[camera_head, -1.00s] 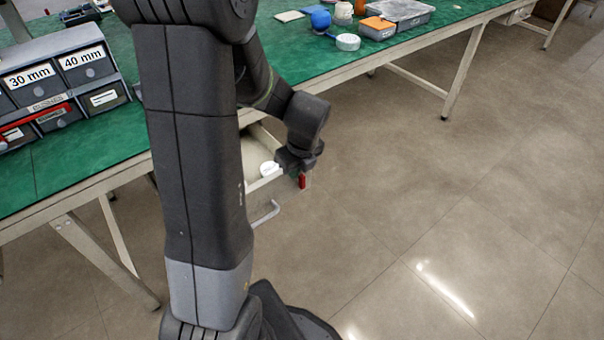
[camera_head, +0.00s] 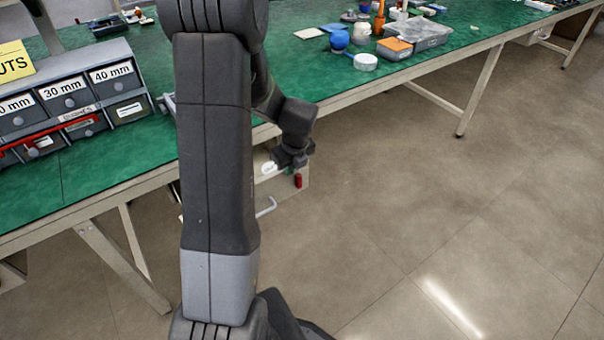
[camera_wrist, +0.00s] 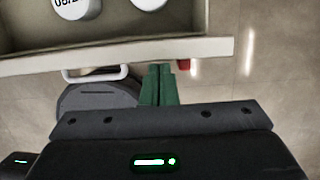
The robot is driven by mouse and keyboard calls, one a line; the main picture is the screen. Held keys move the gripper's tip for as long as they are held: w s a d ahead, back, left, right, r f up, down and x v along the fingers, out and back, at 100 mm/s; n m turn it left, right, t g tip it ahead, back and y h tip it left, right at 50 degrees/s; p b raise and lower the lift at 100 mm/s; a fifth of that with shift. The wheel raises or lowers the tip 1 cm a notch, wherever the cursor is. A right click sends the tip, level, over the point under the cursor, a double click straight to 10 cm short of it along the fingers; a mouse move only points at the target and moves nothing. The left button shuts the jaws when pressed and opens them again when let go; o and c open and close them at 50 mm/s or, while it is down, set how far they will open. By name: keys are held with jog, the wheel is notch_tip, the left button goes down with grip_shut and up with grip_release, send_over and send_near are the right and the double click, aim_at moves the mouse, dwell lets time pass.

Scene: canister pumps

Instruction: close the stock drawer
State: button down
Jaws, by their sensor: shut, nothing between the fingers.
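The stock drawer (camera_head: 283,192) stands partly out below the green workbench, with a pale front and a light bar handle (camera_head: 267,207). In the wrist view its front rim (camera_wrist: 120,55) crosses the upper part, with the handle (camera_wrist: 95,73) just below it. Two white round containers (camera_wrist: 78,8) lie inside the drawer. My gripper (camera_wrist: 160,72) has its green fingers together, empty, close to the outer side of the drawer front, right of the handle. I cannot tell whether they touch it. My arm hides much of the drawer in the head view.
A small red piece (camera_head: 298,181) is at the drawer front, near my fingers. The workbench (camera_head: 110,180) carries labelled small-drawer units (camera_head: 75,95) at left and a grey tray (camera_head: 415,35) farther back. Open floor (camera_head: 400,200) lies to the right.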

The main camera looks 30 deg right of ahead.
jog(key=w+p, duration=0.1)
jog(key=w, duration=0.2)
jog(key=w+p, duration=0.1)
jog(key=w, duration=0.3)
jog(key=w+a+p, duration=0.1)
jog(key=w, duration=0.3)
jog(key=shift+w, duration=0.15)
jog(key=shift+d, duration=0.1)
